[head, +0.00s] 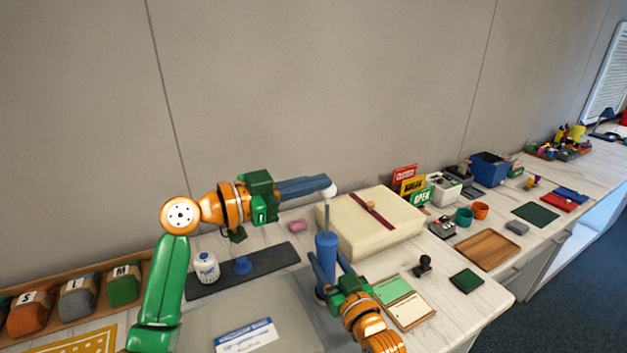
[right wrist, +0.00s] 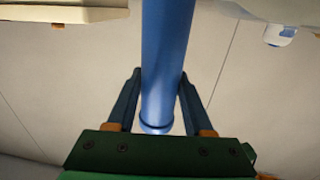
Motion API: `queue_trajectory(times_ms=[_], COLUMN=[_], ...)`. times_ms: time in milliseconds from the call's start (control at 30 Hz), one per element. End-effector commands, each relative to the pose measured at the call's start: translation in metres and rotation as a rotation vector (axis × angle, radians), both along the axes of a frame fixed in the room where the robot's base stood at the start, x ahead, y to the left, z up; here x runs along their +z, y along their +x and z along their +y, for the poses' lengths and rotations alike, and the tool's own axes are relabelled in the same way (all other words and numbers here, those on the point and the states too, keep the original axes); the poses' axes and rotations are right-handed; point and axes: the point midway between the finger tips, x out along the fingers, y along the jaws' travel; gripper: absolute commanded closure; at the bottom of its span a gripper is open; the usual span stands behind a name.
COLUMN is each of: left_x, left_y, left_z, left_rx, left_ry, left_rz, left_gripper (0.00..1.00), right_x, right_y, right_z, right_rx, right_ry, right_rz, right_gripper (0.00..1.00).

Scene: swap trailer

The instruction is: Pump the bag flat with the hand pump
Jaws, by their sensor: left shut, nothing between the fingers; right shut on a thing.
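The hand pump (head: 327,250) stands upright with a blue barrel, a thin pale rod and a white knob on top. My right gripper (head: 327,268) is shut around the lower barrel; the right wrist view shows the blue barrel (right wrist: 167,60) between its fingers. My left gripper (head: 322,186) is shut and empty, its fingertips at the white knob; whether they touch it I cannot tell.
A green-and-cream board (head: 405,302), stamp (head: 423,265) and wooden tray (head: 487,250) lie to the right.

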Motion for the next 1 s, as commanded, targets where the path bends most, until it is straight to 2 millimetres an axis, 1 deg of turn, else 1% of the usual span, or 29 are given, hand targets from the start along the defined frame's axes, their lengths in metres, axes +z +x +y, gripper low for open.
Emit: queue_trajectory(times_ms=[67,200,300,400,467,600,867,933,1000], left_x=[-0.012,-0.046,-0.067,-0.082,-0.087,-0.090,-0.089,-0.082,-0.067], left_y=[0.000,-0.001,-0.001,-0.002,-0.002,-0.002,-0.002,-0.004,-0.008], left_z=[0.000,-0.001,-0.001,-0.001,-0.001,-0.001,-0.001,0.000,0.000], left_rx=[-0.001,-0.001,-0.001,-0.001,0.000,0.000,0.001,0.001,0.001], left_ry=[0.001,0.000,0.000,0.000,0.001,0.001,0.003,0.004,0.004], left_rz=[0.005,0.008,0.006,0.005,0.003,0.002,0.002,0.000,-0.006], left_gripper=[1.00,1.00,1.00,1.00,1.00,1.00,1.00,1.00,1.00], right_x=[0.000,0.000,0.000,0.000,0.000,0.000,0.000,0.000,0.000], right_y=[0.000,0.000,0.000,0.000,0.000,0.000,0.000,0.000,0.000], right_z=[0.000,0.000,0.000,0.000,0.000,0.000,0.000,0.000,0.000], right_rx=[0.000,0.000,0.000,0.000,0.000,0.000,0.001,0.000,0.000], right_ry=[0.000,0.000,0.000,0.001,0.001,0.001,0.001,0.001,0.001], right_rz=[0.000,0.000,0.000,0.000,0.000,0.000,0.000,0.000,0.000], right_gripper=[1.00,1.00,1.00,1.00,1.00,1.00,1.00,1.00,1.00])
